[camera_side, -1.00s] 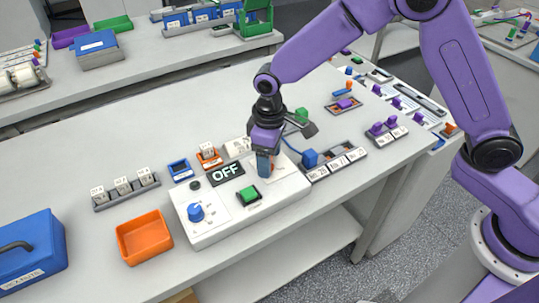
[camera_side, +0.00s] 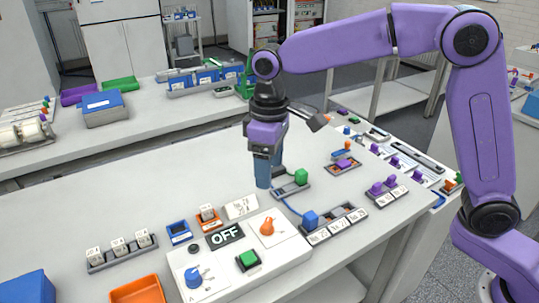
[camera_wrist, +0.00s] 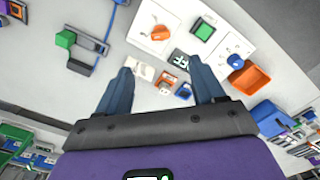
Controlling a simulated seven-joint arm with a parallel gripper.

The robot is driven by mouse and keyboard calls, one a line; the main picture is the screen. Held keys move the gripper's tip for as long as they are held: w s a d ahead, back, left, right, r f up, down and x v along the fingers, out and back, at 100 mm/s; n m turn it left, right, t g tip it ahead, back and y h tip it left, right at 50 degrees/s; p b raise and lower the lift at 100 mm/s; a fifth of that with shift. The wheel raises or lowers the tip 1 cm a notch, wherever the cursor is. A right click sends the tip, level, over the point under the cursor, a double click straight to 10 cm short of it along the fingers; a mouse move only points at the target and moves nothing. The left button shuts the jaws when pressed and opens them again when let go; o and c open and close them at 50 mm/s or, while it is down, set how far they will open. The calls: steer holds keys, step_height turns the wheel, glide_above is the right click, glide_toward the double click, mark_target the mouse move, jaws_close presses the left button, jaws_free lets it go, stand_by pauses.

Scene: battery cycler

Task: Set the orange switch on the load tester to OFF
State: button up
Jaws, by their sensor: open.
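The load tester (camera_side: 291,243) is a white box at the lower middle of the side view. Its orange switch (camera_side: 267,226) is a rounded knob on a white plate at the right and shows uncovered; it also shows in the wrist view (camera_wrist: 160,33). The black display (camera_side: 226,236) reads OFF. A green button (camera_side: 248,259) and a blue knob (camera_side: 193,277) are on the same box. My gripper (camera_side: 264,184) is open and empty, fingers pointing down, above the table behind the tester and apart from the switch. Both fingers show in the wrist view (camera_wrist: 162,85).
A green block (camera_side: 301,177) on a grey base stands just right of my gripper. A blue block (camera_side: 311,219) and labelled modules are right of the tester. An orange bin (camera_side: 138,291) is at the front left.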

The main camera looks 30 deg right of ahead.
step_height(320, 180, up, 2)
stand_by(0.6)
steer(key=s+d+f+n, duration=0.2)
steer(key=s+d+f, duration=0.1)
steer(key=s+d, duration=0.7)
steer(key=s+d+f+n, duration=0.2)
steer(key=s+d, duration=0.9)
steer(key=s, duration=0.6)
steer(key=shift+f, duration=0.7)
